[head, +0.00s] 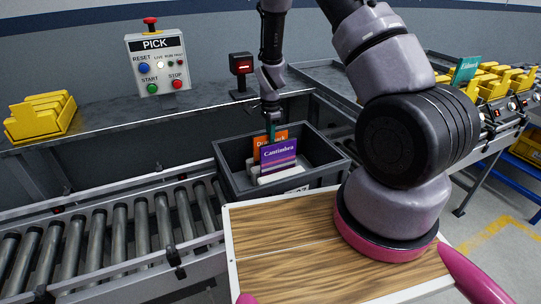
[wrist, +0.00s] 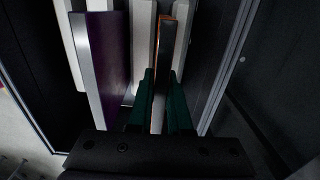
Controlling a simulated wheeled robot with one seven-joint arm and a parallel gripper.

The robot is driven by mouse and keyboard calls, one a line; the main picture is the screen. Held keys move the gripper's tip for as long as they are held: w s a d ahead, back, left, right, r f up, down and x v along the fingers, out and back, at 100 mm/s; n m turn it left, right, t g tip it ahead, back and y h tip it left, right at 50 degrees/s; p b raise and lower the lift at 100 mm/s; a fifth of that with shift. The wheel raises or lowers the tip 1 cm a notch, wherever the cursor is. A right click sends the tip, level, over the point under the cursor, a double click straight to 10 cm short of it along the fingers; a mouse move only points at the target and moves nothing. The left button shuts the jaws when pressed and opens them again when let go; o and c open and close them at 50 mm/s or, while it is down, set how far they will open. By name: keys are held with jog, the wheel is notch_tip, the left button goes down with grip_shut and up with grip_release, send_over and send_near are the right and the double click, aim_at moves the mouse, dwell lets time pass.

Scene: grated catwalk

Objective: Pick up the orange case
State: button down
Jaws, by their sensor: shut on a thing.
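The orange case (head: 270,142) stands upright in the dark grey tote (head: 231,168), partly hidden behind the purple case. The purple case (head: 278,157), labelled "Cantimbra", stands in front of it. My gripper (head: 271,130) reaches down into the tote from above. In the wrist view my gripper (wrist: 159,95) has its green fingers on both sides of the thin orange case (wrist: 164,45), shut on it. The purple case (wrist: 108,60) stands to the left, apart from the fingers.
White dividers (wrist: 143,40) stand between the cases in the tote. The tote sits by a roller conveyor (head: 120,230). More yellow bins (head: 490,80) are at right.

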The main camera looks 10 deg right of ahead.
dwell(0.3)
notch_tip(320, 180, up, 18)
jog(key=s+d+r, duration=0.1)
jog(key=s+r, duration=1.3)
jog(key=shift+d, duration=0.15)
jog(key=shift+s, duration=0.1)
jog(key=s+d, duration=0.1)
jog(key=s, duration=0.5)
dwell(0.4)
